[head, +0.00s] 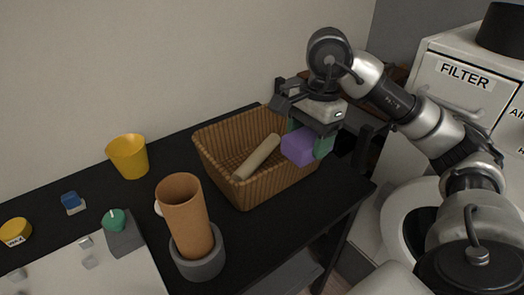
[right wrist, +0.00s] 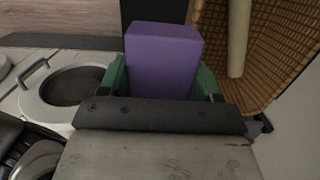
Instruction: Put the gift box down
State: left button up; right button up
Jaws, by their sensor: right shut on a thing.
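The gift box (head: 298,146) is a plain purple block. My right gripper (head: 309,142) is shut on it, with green fingers on either side. The right wrist view shows the gift box (right wrist: 163,62) between the two green fingers (right wrist: 162,82). In the head view it overlaps the right side of the wicker basket (head: 245,190); in the right wrist view the basket (right wrist: 283,70) is to its right, apart from it. The box appears held up in the air, but its height is hard to tell. My left gripper is not in view.
The basket holds a beige cylinder (head: 257,157). The black table (head: 150,215) also bears a yellow cup (head: 128,157), a brown tube (head: 183,215) in a grey holder and small items at left. A white FILTER cabinet (head: 450,85) stands at right.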

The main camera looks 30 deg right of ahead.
jog(key=w+f, duration=1)
jog(key=shift+a+f, duration=0.1)
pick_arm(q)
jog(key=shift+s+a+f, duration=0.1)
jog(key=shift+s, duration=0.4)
pick_arm(e)
jog(key=shift+w, duration=0.1)
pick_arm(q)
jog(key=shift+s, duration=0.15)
pick_arm(e)
jog(key=shift+f, duration=0.25)
jog(key=shift+f, duration=0.35)
jog(key=o, duration=0.7)
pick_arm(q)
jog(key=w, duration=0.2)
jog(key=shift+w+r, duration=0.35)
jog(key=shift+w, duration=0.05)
